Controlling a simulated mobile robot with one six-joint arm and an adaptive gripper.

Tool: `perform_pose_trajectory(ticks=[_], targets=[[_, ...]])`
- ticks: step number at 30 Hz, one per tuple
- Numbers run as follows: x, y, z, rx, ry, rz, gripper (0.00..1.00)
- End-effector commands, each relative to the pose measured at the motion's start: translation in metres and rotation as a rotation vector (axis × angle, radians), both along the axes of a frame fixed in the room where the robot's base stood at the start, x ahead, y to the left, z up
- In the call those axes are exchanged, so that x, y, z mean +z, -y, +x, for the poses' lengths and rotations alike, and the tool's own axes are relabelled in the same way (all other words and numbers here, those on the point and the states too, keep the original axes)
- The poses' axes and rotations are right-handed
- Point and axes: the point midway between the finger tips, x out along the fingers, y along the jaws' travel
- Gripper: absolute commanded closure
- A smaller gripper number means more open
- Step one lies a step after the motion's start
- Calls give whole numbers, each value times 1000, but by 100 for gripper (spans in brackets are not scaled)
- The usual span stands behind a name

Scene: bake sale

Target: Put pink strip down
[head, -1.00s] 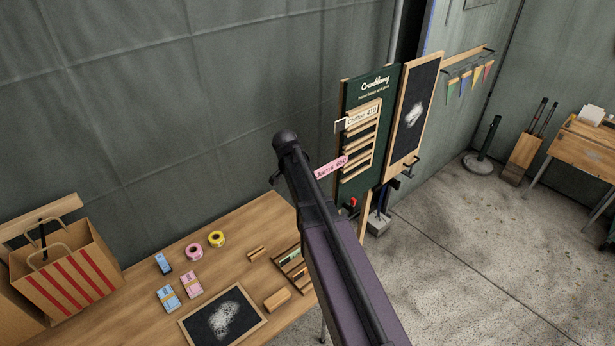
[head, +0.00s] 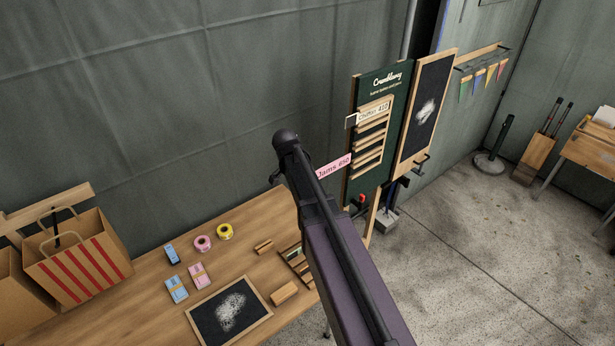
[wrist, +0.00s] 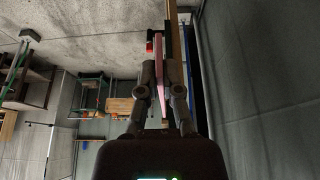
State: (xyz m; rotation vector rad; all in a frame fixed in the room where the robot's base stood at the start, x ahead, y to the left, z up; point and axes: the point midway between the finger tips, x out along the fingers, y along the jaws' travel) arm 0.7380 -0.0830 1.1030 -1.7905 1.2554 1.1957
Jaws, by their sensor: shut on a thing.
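The pink strip (head: 335,166), lettered "Jams", sticks out to the right of my arm in the head view, in front of the wall and left of the green menu board (head: 362,187). In the wrist view the pink strip (wrist: 159,75) is seen edge-on between the fingers of my gripper (wrist: 160,68), which is shut on it. The head view hides the fingers behind my arm. A cream strip (head: 374,112) sits at the top of the board's wooden slats. The wooden table (head: 158,318) is below and to the left of my gripper.
On the table are a small chalkboard (head: 230,311), pink tape (head: 203,244), yellow tape (head: 224,232), card packs (head: 200,276), a wooden block (head: 283,293) and a slotted holder (head: 294,257). A striped bag (head: 85,262) stands at the left. Bare tabletop shows between them.

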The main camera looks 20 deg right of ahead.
Motion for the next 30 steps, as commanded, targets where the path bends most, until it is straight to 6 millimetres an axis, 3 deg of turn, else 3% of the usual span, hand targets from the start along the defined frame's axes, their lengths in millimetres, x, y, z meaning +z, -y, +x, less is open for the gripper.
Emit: perform_pose_trajectory(ticks=[11,24,30], targets=[[-5,0,0,0,0,0,100],[-49,0,0,0,0,0,100],[-56,0,0,0,0,0,100]])
